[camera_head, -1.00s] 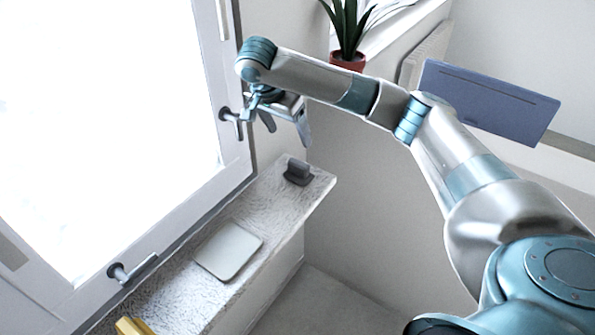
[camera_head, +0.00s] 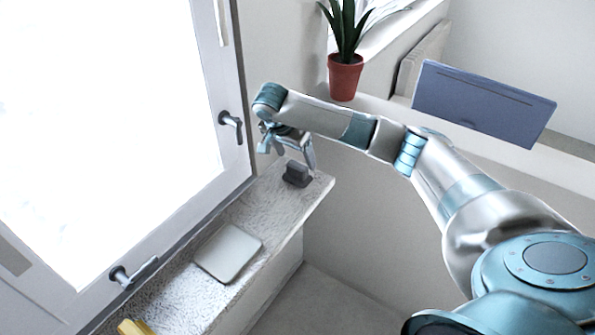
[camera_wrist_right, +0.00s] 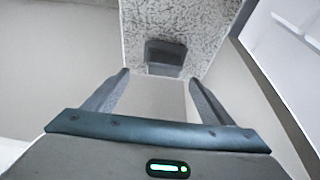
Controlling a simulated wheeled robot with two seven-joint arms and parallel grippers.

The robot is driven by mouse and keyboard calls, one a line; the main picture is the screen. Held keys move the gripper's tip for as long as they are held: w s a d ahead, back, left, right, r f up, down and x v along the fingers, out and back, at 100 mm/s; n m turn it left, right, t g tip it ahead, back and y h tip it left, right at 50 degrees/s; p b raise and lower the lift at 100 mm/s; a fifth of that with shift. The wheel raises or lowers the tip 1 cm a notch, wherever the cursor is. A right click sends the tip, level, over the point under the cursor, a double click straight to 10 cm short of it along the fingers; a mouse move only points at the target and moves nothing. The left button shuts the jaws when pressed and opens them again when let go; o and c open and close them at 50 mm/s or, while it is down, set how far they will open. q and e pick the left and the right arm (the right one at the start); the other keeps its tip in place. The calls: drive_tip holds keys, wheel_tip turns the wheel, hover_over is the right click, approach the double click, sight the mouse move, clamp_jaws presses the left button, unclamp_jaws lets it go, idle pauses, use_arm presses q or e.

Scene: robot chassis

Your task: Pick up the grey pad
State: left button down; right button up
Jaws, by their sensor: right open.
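A small dark grey pad-like block (camera_head: 297,176) with a raised part sits near the far end of the speckled sill (camera_head: 285,205). A flat, pale grey square pad (camera_head: 229,253) lies farther down the same sill. My right gripper (camera_head: 288,160) is open, just above and behind the dark grey block in the head view. In the right wrist view the dark grey block (camera_wrist_right: 165,55) shows beyond the two open fingertips (camera_wrist_right: 158,77), roughly between them. Nothing is held. My left gripper is out of view.
A window frame with handles (camera_head: 231,122) borders the sill on the left. A yellow object (camera_head: 133,327) lies at the bottom of the sill. A potted plant (camera_head: 344,78) and a blue-grey panel (camera_head: 484,104) stand at the back. The sill between the pads is clear.

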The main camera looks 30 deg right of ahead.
sight(297, 165)
drive_tip(key=shift+w+d+f, duration=0.15)
drive_tip(key=shift+d+f, duration=0.05)
drive_tip(key=shift+f, duration=0.45)
drive_tip(key=shift+w+d+f+p, duration=0.2)
drive_tip(key=shift+f+p, duration=0.35)
drive_tip(key=shift+p, duration=0.3)
drive_tip(key=p+x, duration=0.1)
drive_tip(key=x, duration=0.2)
drive_tip(key=shift+w+a+p, duration=0.1)
drive_tip(key=shift+w+p, duration=0.05)
drive_tip(key=shift+p, duration=0.15)
drive_tip(key=shift+f, duration=0.5)
drive_tip(key=c, duration=1.2)
